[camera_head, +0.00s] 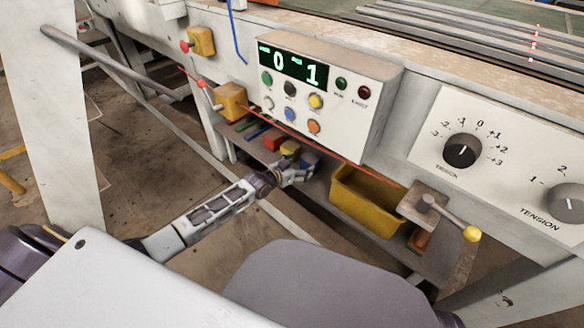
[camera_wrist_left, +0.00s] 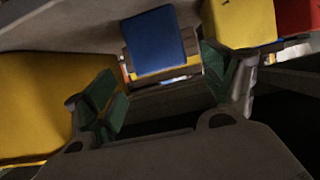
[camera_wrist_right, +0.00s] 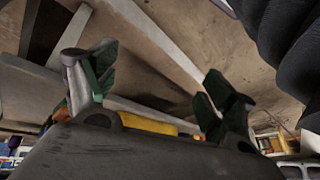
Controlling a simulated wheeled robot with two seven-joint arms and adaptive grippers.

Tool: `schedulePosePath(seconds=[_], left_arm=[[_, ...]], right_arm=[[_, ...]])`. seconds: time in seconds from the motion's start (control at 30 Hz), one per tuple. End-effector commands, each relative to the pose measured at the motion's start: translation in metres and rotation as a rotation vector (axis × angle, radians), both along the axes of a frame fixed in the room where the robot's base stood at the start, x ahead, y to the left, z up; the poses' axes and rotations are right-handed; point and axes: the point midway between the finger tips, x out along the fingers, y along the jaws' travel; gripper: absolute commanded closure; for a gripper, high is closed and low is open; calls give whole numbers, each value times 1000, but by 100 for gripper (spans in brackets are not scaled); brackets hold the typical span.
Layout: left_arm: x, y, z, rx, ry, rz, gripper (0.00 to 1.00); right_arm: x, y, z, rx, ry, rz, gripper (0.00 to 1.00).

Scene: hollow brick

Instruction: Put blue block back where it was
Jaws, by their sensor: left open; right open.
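The blue block (camera_head: 309,159) is on the shelf under the machine, to the right of a yellow block (camera_head: 290,148) and a red block (camera_head: 273,140). My left gripper (camera_head: 300,174) is open just in front of the blue block and partly covers it. In the left wrist view the blue block (camera_wrist_left: 155,41) lies ahead, between and beyond the two open fingers (camera_wrist_left: 165,82), with no visible contact. The yellow block (camera_wrist_left: 238,22) and red block (camera_wrist_left: 297,17) are beside it there. My right gripper (camera_wrist_right: 155,85) is open and empty in the right wrist view; it is outside the head view.
A yellow bin (camera_head: 366,203) stands on the shelf right of the blocks. A control box (camera_head: 320,90) and panel overhang the shelf. A lever with a yellow knob (camera_head: 471,233) sticks out at right. A thin rail (camera_head: 150,97) crosses at left.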

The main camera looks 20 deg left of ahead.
Motion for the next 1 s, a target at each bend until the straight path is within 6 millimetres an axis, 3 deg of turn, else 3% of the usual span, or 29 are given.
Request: schedulePosePath(seconds=[0.5,1.0], left_arm=[[-36,13,15,0,0,0,16],[-40,15,16,0,0,0,16]], right_arm=[[-4,-11,36,-54,44,8,16],[-7,-13,38,-63,59,9,16]])
